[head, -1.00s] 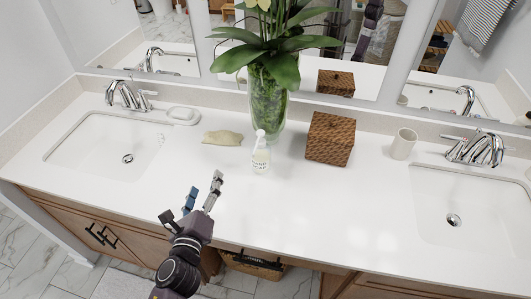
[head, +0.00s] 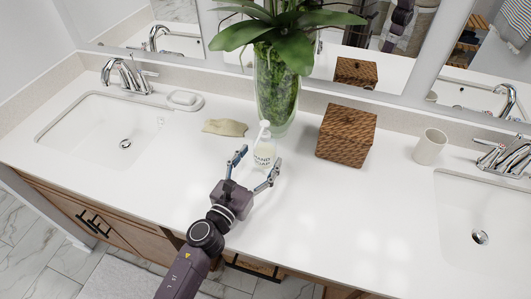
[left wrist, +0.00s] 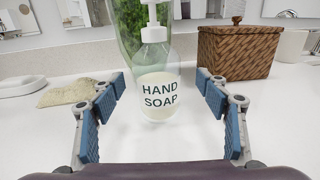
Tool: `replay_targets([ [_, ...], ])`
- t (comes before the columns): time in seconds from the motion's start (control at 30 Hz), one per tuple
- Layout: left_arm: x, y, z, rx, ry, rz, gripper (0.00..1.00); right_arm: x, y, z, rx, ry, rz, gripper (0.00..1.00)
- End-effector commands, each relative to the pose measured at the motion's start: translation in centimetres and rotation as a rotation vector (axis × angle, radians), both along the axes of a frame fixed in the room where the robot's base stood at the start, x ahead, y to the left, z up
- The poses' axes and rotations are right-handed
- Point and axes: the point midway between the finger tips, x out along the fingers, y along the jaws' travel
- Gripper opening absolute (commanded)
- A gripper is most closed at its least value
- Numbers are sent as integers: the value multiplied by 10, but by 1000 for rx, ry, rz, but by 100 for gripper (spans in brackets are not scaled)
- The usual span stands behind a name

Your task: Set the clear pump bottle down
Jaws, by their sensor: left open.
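The clear pump bottle (head: 264,153), with a white pump and a "HAND SOAP" label, stands upright on the white countertop (head: 330,215). It also shows in the left wrist view (left wrist: 158,85), in the middle beyond the fingers. My left gripper (head: 256,168) is open, with one finger toward each side of the bottle. In the left wrist view the blue-padded fingers (left wrist: 162,110) are spread wide, and neither appears to touch the bottle. My right gripper is not in view.
A glass vase with a plant (head: 277,90) stands right behind the bottle. A tan cloth-like item (head: 225,127) lies to its left. A woven box (head: 347,136) and a white cup (head: 430,147) stand to its right. Sinks (head: 110,130) lie at both ends. The front counter is clear.

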Motion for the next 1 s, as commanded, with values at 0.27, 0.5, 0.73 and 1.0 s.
replay_targets([
  [0.27,35,-13,-5,-4,0,1,68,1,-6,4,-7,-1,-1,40],
  [0.5,45,-18,-7,-1,2,1,68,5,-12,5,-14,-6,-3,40],
  [0.73,44,-18,-7,-1,2,1,58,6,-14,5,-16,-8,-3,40],
  [1.0,44,-18,-7,-1,2,0,29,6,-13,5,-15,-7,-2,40],
])
